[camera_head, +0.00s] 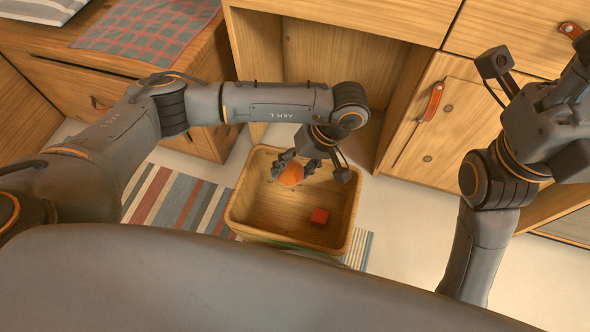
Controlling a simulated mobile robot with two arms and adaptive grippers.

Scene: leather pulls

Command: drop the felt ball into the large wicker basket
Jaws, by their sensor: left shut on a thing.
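My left gripper (308,168) is shut on an orange ball, the felt ball (291,175). It points down over the opening of the large basket, and its fingers cover part of the ball. The large basket (243,210) is a tan, rectangular open-topped container on the floor, with a surface that looks more like wood than wicker from here. I cannot tell whether the ball is above the rim or just below it. My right gripper (537,60) is raised at the upper right, empty, with its fingers apart.
Wooden cabinets with leather pulls (432,102) stand behind, with an open recess (325,60). A checked cloth (150,28) lies on the left cabinet.

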